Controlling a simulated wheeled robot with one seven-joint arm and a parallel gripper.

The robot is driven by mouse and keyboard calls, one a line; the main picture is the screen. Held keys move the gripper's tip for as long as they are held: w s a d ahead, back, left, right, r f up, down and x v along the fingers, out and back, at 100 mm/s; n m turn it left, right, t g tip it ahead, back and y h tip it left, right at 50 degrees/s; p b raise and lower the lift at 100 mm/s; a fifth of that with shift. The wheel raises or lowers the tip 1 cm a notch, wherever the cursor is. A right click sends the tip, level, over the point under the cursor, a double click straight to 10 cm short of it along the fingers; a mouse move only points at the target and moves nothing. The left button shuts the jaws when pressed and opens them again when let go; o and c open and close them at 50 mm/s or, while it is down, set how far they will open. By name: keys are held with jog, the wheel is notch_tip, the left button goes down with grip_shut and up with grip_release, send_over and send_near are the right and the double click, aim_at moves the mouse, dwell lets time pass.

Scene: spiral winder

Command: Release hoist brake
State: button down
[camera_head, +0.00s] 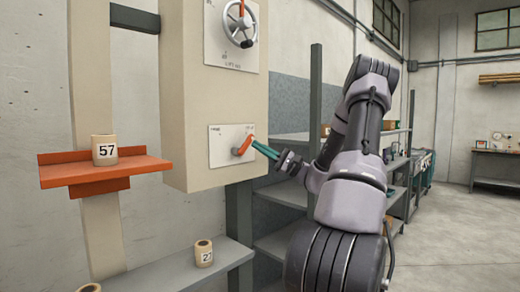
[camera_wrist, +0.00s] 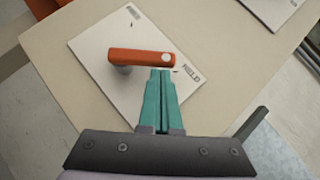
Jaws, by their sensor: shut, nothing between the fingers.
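The orange brake lever (camera_head: 243,146) sits on a white plate (camera_head: 219,156) low on the beige cabinet. In the wrist view, the lever (camera_wrist: 138,57) lies across the white plate (camera_wrist: 101,38), and its free end points toward the label "HELD" (camera_wrist: 191,75). The label at the plate's other end is too small to read. My gripper (camera_head: 254,142) is beside the lever's free end. In the wrist view, my gripper's teal fingers (camera_wrist: 160,72) are together with nothing between them, their tips just below the lever's free end. I cannot tell whether they touch it.
Above is a handwheel (camera_head: 239,22) on another white plate. An orange shelf (camera_head: 104,173) at the left carries a cup-shaped piece marked 57 (camera_head: 104,150). A grey ledge (camera_head: 181,268) below carries a similar piece (camera_head: 203,253). Grey shelving (camera_head: 285,192) stands behind my arm.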

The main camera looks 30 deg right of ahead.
aim_at(251, 136)
jog(key=shift+r+n+g, duration=0.4)
jog(key=shift+n+g, duration=0.4)
jog(key=r+n+g, duration=0.1)
jog(key=n, duration=0.1)
jog(key=a+r+n+g+h, duration=0.1)
jog(key=n, duration=0.1)
jog(key=r+n+g+h, duration=0.1)
jog(key=g, duration=0.1)
jog(key=shift+s+a+n, duration=0.35)
jog(key=shift+n, duration=0.05)
jog(key=shift+s+a+r+n+g+h, duration=0.2)
jog(key=shift+s+a+r+n+h, duration=0.15)
jog(key=shift+a+n+h, duration=0.9)
jog(key=shift+s+a+r+n+g+h, duration=0.2)
jog(key=shift+s+a+r+n+h, duration=0.15)
jog(key=shift+a+n+h, duration=0.6)
jog(key=shift+s+a+r+n+g+h, duration=0.3)
jog(key=shift+a+n+h, duration=0.45)
jog(key=shift+n+h, duration=0.75)
jog(key=shift+s+f+h, duration=0.1)
jog(key=shift+h, duration=0.3)
